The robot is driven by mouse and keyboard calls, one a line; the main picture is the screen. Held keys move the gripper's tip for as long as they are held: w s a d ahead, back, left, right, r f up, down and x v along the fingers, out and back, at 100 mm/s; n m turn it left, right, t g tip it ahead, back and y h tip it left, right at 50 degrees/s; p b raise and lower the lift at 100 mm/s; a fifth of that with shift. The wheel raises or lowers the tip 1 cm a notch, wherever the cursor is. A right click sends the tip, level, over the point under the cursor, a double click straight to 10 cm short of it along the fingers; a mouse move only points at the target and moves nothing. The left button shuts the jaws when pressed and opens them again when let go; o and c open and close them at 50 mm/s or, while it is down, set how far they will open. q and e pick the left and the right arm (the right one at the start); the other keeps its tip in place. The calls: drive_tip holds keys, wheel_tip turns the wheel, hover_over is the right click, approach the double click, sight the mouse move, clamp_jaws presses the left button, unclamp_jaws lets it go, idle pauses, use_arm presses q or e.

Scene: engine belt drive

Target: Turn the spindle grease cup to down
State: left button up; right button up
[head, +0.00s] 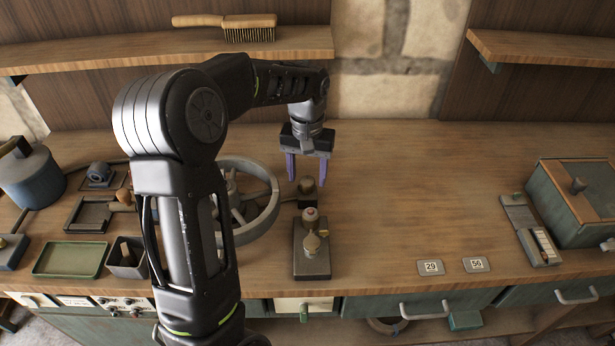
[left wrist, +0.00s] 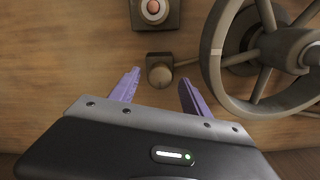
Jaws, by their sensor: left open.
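A small dark round-capped fitting (head: 306,186) stands on the bench beside the wheel; I take it to be the spindle grease cup. In the left wrist view the fitting (left wrist: 160,72) has a round cap on a square base, with a thin pipe running to the wheel. My left gripper (head: 307,172) points down with its purple fingers open. In the wrist view the open fingertips (left wrist: 159,79) lie either side of the cap, with gaps; I cannot tell their height above it. The cap's pointing direction is unclear. My right gripper is not in view.
A spoked wheel (head: 262,222) stands left of the fitting, partly behind my left arm. A block with a brass knob (head: 312,262) stands just in front. Labels (head: 430,267) and a green box (head: 575,205) lie right. The centre-right bench is clear.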

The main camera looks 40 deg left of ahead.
use_arm(q)
drive_tip(key=shift+f, duration=0.95)
drive_tip(key=shift+c, duration=0.3)
clamp_jaws()
